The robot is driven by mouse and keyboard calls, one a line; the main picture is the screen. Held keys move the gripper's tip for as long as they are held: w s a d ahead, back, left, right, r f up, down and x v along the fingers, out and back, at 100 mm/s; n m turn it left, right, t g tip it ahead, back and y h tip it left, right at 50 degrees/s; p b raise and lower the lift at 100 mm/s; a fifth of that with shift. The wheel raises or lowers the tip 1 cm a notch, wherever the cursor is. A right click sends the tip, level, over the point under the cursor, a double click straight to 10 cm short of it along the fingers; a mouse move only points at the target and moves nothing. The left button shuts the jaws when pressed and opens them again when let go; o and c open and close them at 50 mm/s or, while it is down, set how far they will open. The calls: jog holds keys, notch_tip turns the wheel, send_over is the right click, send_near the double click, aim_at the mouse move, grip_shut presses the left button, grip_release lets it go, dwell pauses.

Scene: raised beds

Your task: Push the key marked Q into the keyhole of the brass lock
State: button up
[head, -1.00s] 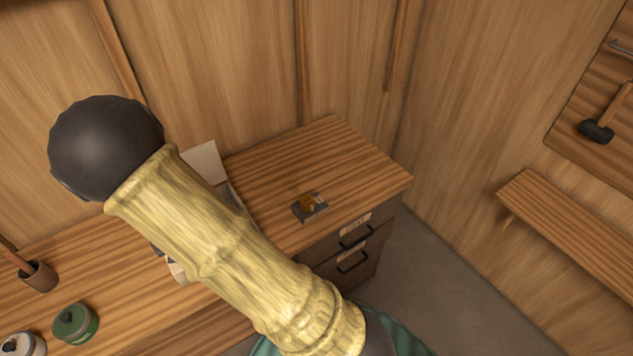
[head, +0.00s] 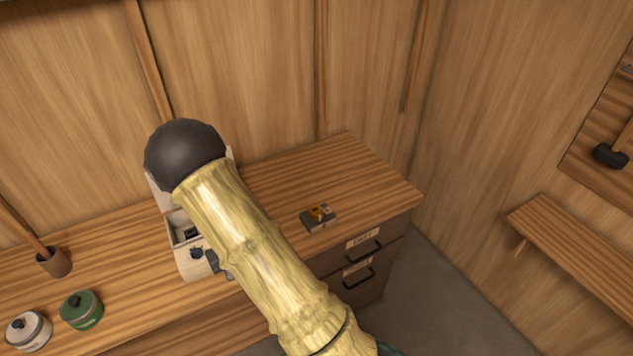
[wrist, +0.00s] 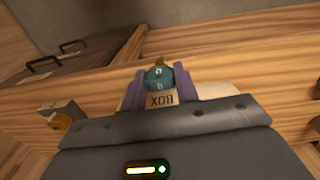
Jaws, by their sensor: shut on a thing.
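My gripper (wrist: 160,84) shows in the wrist view, with its two purple fingers shut on a teal key (wrist: 158,77). Some brass shows just beyond the key's head; the mark on the head is too small to read. The brass lock (head: 318,211) sits on a small grey block on the bench, to the right of my arm in the head view.
An open pale box (head: 193,262) stands on the bench left of the lock, partly behind my arm. A green tin (head: 80,310), a white tin (head: 28,330) and a brown cup (head: 55,262) stand further left. The bench right of the lock is clear, above labelled drawers (head: 362,262).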

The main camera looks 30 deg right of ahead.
jog(key=d+f+b, duration=0.1)
jog(key=d+f, duration=0.5)
jog(key=f, duration=0.2)
jog(key=shift+s+f, duration=0.25)
jog(key=shift+f, duration=0.15)
